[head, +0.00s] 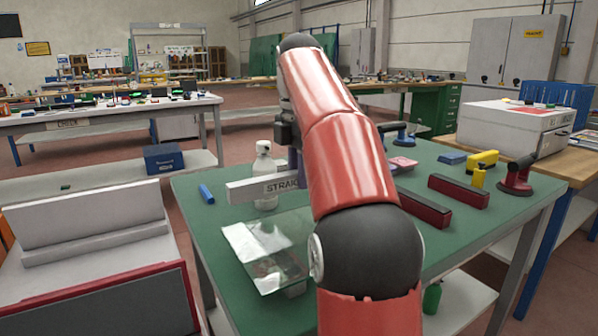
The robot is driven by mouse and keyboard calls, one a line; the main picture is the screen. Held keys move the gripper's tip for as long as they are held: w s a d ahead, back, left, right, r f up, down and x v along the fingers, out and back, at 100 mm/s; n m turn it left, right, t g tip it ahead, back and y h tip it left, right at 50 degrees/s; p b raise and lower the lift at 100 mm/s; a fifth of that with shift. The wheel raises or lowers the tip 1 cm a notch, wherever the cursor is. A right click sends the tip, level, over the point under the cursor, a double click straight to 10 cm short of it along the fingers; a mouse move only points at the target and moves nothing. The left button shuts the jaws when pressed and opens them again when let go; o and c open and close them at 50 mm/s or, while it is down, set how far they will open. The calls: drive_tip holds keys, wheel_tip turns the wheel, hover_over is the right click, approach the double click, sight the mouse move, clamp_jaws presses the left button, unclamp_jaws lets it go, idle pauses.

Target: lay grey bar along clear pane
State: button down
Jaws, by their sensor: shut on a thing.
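The grey bar (243,189), marked with dark letters beginning "STRAI", is held level above the green table. My gripper (295,162) is shut on it; my red arm hides most of the gripper and the bar's right part. The clear pane (262,245) lies on the table below and nearer than the bar, with bright reflections on it. The bar appears beyond the pane's far edge and apart from it. My arm covers the pane's right side.
A white spray bottle (264,165) stands behind the bar. A blue block (206,194) lies at the table's left edge. Dark red bars (458,190), a yellow tool (482,160) and a red suction cup (516,176) occupy the right side. The green tabletop (222,219) is bare left of the pane.

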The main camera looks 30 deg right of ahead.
sight(299, 219)
drive_tip(key=shift+f+b, duration=2)
drive_tip(key=shift+f, duration=1.05)
drive_tip(key=shift+f, duration=0.35)
drive_tip(key=c, duration=1.2)
unclamp_jaws()
wheel_tip(299, 219, up, 8)
drive_tip(key=p, duration=0.4)
drive_tip(key=shift+f, duration=0.1)
